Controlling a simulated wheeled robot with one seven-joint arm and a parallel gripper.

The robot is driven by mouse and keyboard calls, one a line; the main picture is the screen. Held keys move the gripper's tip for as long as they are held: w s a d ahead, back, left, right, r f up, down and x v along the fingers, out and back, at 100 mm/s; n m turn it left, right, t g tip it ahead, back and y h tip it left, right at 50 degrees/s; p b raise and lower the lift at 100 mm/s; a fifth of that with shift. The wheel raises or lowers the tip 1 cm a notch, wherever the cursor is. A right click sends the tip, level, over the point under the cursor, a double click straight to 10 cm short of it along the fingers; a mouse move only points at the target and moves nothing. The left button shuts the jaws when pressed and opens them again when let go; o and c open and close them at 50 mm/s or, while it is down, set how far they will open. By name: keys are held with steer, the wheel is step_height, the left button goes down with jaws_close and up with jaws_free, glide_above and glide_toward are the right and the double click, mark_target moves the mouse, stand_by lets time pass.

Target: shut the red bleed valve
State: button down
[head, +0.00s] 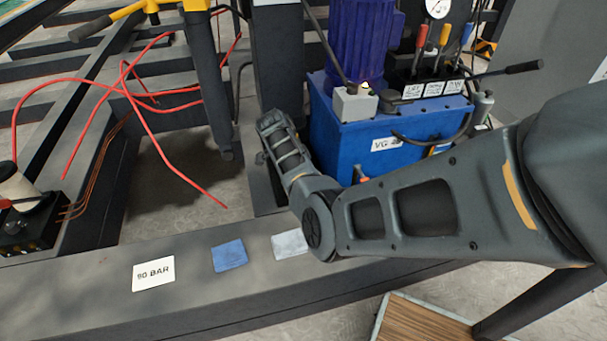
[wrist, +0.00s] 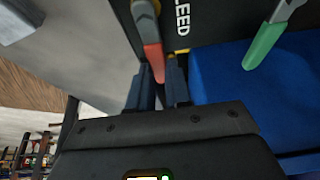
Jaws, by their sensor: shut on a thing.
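The red bleed valve handle (wrist: 154,62) shows in the wrist view, its red grip hanging from a grey lever. The lettering "LEED" (wrist: 183,17) is readable on a dark plate beside it. My gripper (wrist: 158,78) has its two dark fingers on either side of the red grip and is shut on it. In the head view, my arm reaches across to the left side of the blue hydraulic unit (head: 345,135).
A green-handled lever (wrist: 266,45) stands right of the red handle, in front of the unit's blue side. A grey beam (head: 90,290) in front carries a "90 BAR" card (head: 153,273) and a blue cloth (head: 229,255). Red hoses (head: 145,115) lie loosely at the left.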

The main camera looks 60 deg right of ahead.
steer(key=c, duration=1)
jaws_free()
steer(key=shift+c, duration=0.2)
steer(key=p+v, duration=0.2)
steer(key=v, duration=0.5)
steer(key=shift+w+a+r+p, duration=0.1)
steer(key=shift+a+r+p, duration=0.05)
steer(key=shift+r+p, duration=0.2)
